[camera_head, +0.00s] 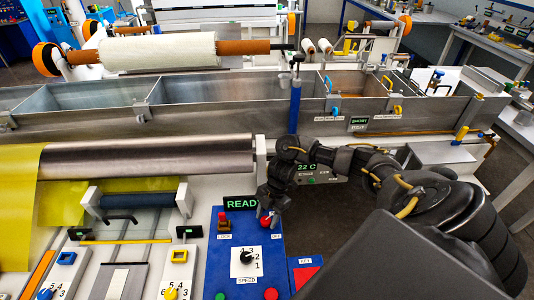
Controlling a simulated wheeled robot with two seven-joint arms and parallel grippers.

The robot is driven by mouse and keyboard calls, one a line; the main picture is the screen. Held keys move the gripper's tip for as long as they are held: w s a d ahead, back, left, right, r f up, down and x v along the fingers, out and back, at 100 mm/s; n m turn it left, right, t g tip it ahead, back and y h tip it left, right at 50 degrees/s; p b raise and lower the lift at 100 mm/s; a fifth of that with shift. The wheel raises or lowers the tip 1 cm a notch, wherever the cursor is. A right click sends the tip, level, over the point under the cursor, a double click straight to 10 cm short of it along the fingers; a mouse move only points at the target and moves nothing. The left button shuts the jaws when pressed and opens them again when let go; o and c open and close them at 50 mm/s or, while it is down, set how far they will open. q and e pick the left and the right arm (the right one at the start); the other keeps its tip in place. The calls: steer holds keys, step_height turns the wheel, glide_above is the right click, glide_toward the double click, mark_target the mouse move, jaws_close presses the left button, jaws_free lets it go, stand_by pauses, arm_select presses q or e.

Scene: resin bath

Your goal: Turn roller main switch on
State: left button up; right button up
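A blue control panel (231,267) stands at the bottom centre. It carries a black rotary knob (246,257) on a white dial marked SPEED, a small red-brown lever switch (223,220) at its upper left, and a red switch (268,221) at its upper right. My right gripper (269,208) comes in from the right and points down at the red switch, its fingertips at or just above it. The fingers partly cover the switch, so contact and finger gap are unclear. Which switch is the roller main switch cannot be read. My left gripper is out of view.
A green READ display (240,203) stands right behind the panel, close to my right gripper. A metal roller (147,158) with yellow sheet (62,207) lies to the left. A long metal bath (240,92) crosses behind. A second blue panel (303,272) with a red button adjoins on the right.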

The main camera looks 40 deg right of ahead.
steer(key=shift+o, duration=0.5)
steer(key=shift+d+r, duration=0.1)
steer(key=shift+r, duration=0.2)
steer(key=v, duration=1)
steer(key=shift+d, duration=0.1)
